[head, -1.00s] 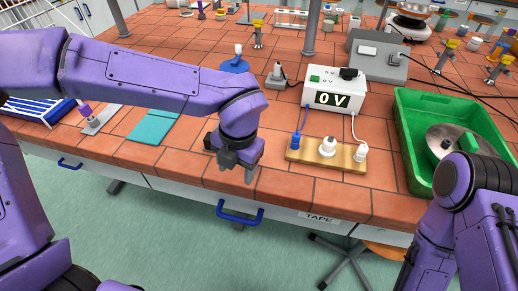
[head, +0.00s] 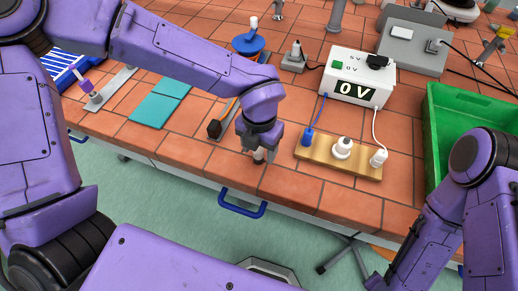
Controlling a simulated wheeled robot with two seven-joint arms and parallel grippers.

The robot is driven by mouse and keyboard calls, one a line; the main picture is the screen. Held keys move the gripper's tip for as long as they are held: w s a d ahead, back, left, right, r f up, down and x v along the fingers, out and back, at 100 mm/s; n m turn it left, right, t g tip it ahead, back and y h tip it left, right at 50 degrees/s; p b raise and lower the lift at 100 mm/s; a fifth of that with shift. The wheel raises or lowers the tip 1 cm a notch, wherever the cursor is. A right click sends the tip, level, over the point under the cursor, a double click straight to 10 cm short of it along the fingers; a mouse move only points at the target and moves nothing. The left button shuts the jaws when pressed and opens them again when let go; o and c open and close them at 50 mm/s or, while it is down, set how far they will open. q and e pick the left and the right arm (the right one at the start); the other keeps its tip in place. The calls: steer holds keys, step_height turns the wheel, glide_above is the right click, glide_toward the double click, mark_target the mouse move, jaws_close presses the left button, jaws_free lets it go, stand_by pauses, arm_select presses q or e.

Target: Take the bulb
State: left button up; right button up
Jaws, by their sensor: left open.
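My left gripper (head: 258,152) is open and points down, low over the bench top near its front edge. A small pale grey thing (head: 260,156) shows between its fingers; the fingers hide much of it, and I cannot tell for certain that it is the bulb. To the right, a wooden board (head: 318,160) carries a white round holder (head: 343,148) in its middle, with no glass bulb visible in it. A blue plug (head: 307,138) and a white plug (head: 379,158) stand at the board's ends. My right gripper is out of view; only its arm shows at the right.
A white power supply (head: 350,75) reading 0 V stands behind the board, wired to both plugs. A green crate (head: 437,130) is at the right. A dark-ended tool (head: 215,129) lies left of my left gripper. Teal booklet (head: 163,104) and blue rack (head: 70,68) are further left.

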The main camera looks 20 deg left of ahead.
arm_select(q)
steer(key=shift+a+f, duration=0.1)
steer(key=shift+f, duration=0.85)
steer(key=c, duration=1.1)
steer(key=shift+r, duration=0.1)
